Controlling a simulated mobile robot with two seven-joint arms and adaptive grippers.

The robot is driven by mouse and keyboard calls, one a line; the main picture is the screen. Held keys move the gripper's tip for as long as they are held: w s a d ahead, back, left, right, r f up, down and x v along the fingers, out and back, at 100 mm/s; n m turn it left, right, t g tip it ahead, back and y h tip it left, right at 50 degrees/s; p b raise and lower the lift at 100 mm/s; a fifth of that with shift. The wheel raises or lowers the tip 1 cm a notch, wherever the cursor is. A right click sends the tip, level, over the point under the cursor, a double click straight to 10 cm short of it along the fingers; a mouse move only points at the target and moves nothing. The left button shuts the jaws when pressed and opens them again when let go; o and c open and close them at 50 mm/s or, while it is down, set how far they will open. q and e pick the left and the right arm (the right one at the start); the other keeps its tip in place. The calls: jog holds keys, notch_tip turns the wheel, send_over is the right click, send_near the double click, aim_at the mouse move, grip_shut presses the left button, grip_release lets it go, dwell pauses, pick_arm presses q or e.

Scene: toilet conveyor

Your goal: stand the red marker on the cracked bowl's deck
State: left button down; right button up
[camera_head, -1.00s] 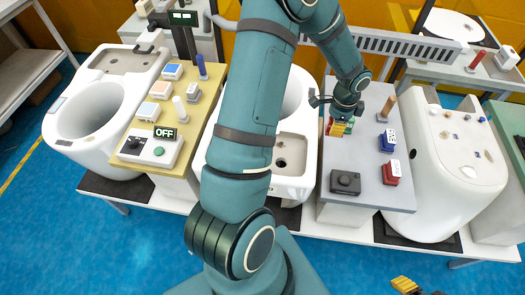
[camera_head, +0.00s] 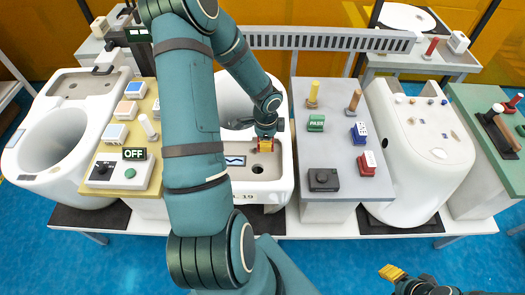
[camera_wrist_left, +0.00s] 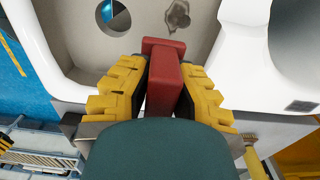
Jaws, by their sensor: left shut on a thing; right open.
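My left gripper (camera_head: 265,143) is shut on the red marker, a red block with a wider end that shows between the yellow fingers in the left wrist view (camera_wrist_left: 165,80). The gripper is over the deck (camera_head: 270,185) of the middle white bowl. In the left wrist view the deck (camera_wrist_left: 85,40) has a round hole (camera_wrist_left: 115,16) and a dark jagged patch (camera_wrist_left: 177,15) beyond the marker. I cannot tell whether the marker touches the deck. My right gripper (camera_head: 393,272) is open at the bottom right of the head view, away from the benches.
A grey table (camera_head: 340,150) right of the bowl holds a green PASS block (camera_head: 316,123), a blue block (camera_head: 359,133), a red block (camera_head: 367,163), a black box (camera_head: 323,180) and two pegs. Another white bowl (camera_head: 420,150) stands further right. A yellow table (camera_head: 105,175) is at left.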

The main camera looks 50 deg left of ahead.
aim_at(265, 155)
pick_arm(q)
jog(key=shift+f+b, duration=0.4)
jog(key=shift+f, duration=1.5)
jog(key=shift+f, duration=0.25)
jog(key=c, duration=1)
grip_release()
jog(key=shift+r, duration=0.1)
jog(key=shift+r, duration=0.1)
jog(key=shift+r, duration=0.3)
notch_tip(265, 155, up, 12)
jog(key=p, duration=0.3)
jog(key=shift+f, duration=0.2)
